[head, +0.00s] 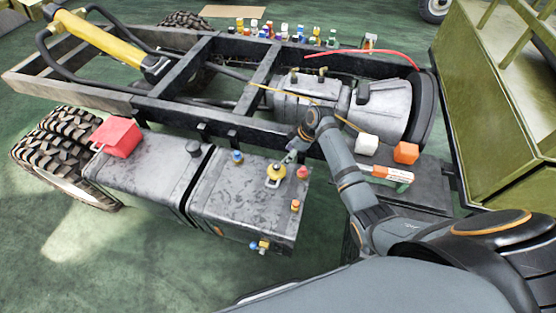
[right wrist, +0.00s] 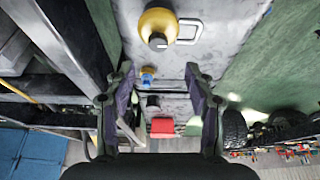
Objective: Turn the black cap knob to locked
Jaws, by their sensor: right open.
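The black cap knob (head: 194,147) stands on top of the left grey tank (head: 150,168), near its right end. In the right wrist view a small dark cap (right wrist: 153,101) shows between the fingers, well beyond them. Its lock marking is too small to read. My right gripper (head: 286,160) is open and empty above the right grey tank (head: 232,208), by the yellow knob (head: 275,174), apart from the black cap. The right wrist view shows its two fingers (right wrist: 159,70) spread. My left gripper is not in view.
A red box (head: 117,138) sits on the left tank. Frame rails (head: 180,75) run behind the tanks. Several small coloured items (head: 285,32) lie at the back.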

